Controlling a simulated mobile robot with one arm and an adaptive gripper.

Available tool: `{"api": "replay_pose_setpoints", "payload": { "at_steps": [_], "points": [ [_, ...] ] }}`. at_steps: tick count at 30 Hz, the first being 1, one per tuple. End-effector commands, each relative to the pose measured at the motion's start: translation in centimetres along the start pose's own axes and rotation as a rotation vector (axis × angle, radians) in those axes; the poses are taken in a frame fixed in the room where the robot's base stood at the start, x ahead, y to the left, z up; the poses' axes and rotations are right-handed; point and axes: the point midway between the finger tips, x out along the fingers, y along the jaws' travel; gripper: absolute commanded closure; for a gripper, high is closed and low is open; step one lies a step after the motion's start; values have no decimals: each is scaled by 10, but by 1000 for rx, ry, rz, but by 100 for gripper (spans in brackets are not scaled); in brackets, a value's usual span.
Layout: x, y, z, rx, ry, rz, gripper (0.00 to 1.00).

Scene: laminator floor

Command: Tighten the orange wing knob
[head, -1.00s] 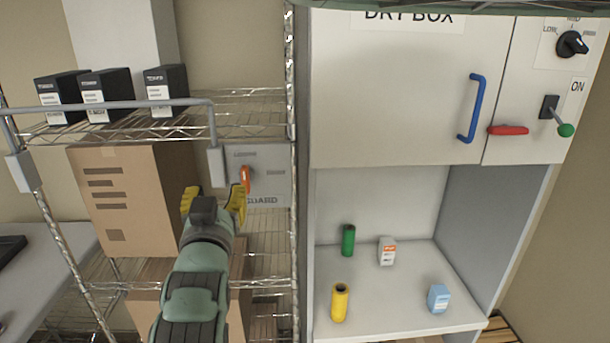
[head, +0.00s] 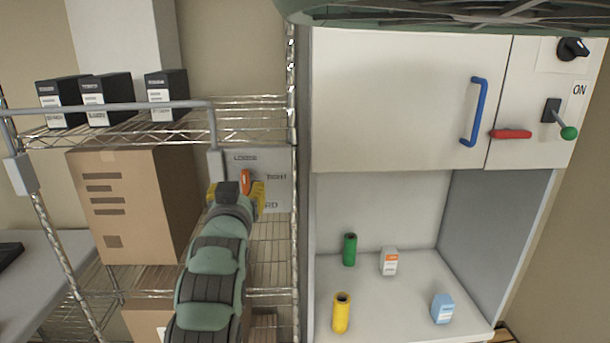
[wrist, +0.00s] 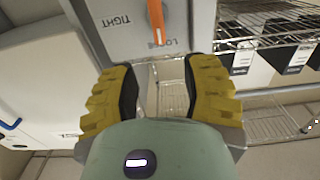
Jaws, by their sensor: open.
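The orange wing knob (head: 245,181) is on a grey panel (head: 275,192) on the wire shelf, with the labels LOOSE and TIGHT. In the wrist view the knob (wrist: 157,22) is at the top centre, its white mark toward the LOOSE label. My gripper (head: 237,194) is right by the panel and hides the knob's lower part in the head view. In the wrist view my gripper (wrist: 161,80) is open, its yellow fingers wide apart and empty. The knob lies beyond the fingertips, roughly in line with the gap.
A grey rail (head: 110,106) runs left of the panel, ending in a post close beside it. A cardboard box (head: 125,205) stands on the shelf to the left. The dry box cabinet (head: 410,100) is to the right, with bottles on its lower ledge.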

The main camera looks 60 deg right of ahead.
Motion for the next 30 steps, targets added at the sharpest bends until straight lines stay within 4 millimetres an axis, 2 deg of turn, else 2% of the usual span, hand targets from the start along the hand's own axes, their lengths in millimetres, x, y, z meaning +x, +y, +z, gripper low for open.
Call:
{"api": "replay_pose_setpoints", "payload": {
  "at_steps": [15,30],
  "points": [
    [48,-2,-3,1,-2,-5,54],
    [85,-3,-1,-2,-3,-7,54]
  ]
}}
